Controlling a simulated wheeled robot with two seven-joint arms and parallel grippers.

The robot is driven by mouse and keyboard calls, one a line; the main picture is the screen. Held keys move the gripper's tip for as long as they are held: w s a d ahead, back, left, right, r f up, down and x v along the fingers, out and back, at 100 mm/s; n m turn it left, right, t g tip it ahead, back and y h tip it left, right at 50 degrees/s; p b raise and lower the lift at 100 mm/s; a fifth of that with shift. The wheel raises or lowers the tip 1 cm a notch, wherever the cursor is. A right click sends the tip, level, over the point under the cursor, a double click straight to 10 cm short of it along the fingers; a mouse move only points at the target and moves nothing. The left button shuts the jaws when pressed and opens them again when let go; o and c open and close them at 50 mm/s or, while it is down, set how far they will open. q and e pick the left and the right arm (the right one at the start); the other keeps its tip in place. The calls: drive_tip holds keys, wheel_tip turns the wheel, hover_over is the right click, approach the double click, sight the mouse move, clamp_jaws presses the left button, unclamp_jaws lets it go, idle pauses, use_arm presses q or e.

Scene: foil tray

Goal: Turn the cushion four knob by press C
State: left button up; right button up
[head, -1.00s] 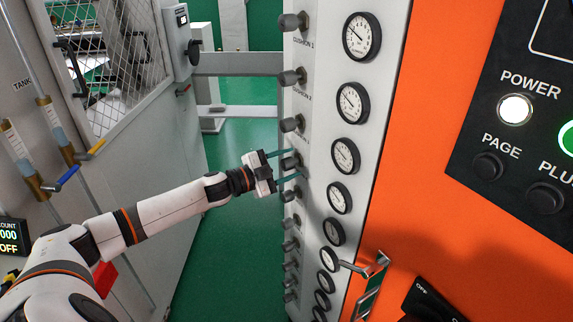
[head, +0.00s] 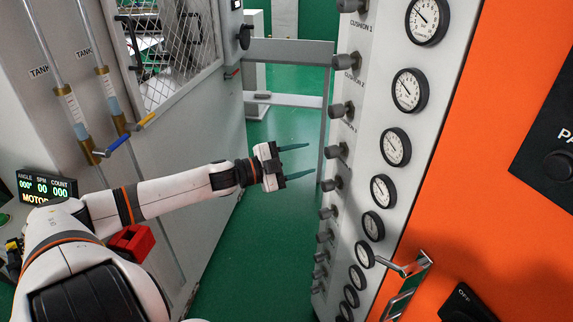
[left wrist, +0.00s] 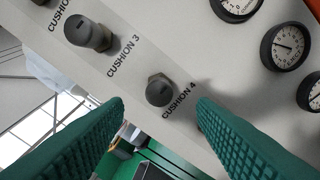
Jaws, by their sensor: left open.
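The cushion four knob (head: 337,150) is a dark grey knob on the pale panel, fourth from the top in the head view. In the left wrist view the same knob (left wrist: 160,92) stands beside its "CUSHION 4" label. My left gripper (head: 312,158) is open and empty, its green fingers pointing at the panel, with a gap before the knob. In the left wrist view the knob shows between the two fingertips (left wrist: 160,104), beyond them and not touched. My right gripper is not in view.
The cushion three knob (left wrist: 88,34) is just above, and several more knobs run down the panel. A column of round gauges (head: 396,147) stands to the right. A metal handle (head: 408,268) juts from the orange face. Open green floor lies left of the panel.

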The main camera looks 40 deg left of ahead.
use_arm(q)
drive_tip(key=shift+v, duration=1.8)
idle(1.1)
